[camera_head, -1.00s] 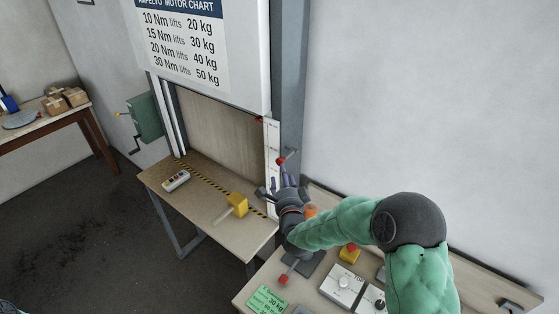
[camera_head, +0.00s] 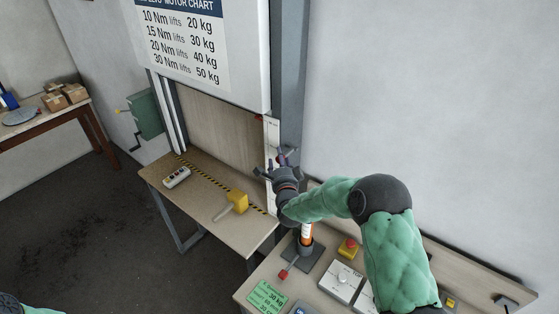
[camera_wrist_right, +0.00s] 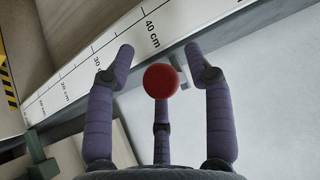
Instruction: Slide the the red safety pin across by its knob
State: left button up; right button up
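The round red knob (camera_wrist_right: 161,81) of the safety pin shows in the right wrist view, between the spread fingers of my right gripper (camera_wrist_right: 160,75). The fingers stand apart around it, with no clear contact. The pin's shaft is hidden behind the knob. In the head view my right gripper (camera_head: 279,165) is at the white scale strip (camera_head: 271,135) beside the shutter opening, and it hides the knob. The strip also shows in the wrist view (camera_wrist_right: 100,55) with centimetre marks. A bit of my left arm shows at the lower left; its gripper is out of view.
The right bench holds an orange-and-white cylinder (camera_head: 306,232), a red-tipped lever (camera_head: 284,273), a yellow box with a red button (camera_head: 348,248) and a green card (camera_head: 267,298).

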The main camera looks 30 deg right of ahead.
grip_shut()
jog(key=w+b, duration=0.1)
jog(key=w+a+b, duration=0.1)
jog(key=w+b, duration=0.1)
jog(key=w, duration=0.1)
jog(key=shift+a+r, duration=0.2)
jog(key=shift+a, duration=0.1)
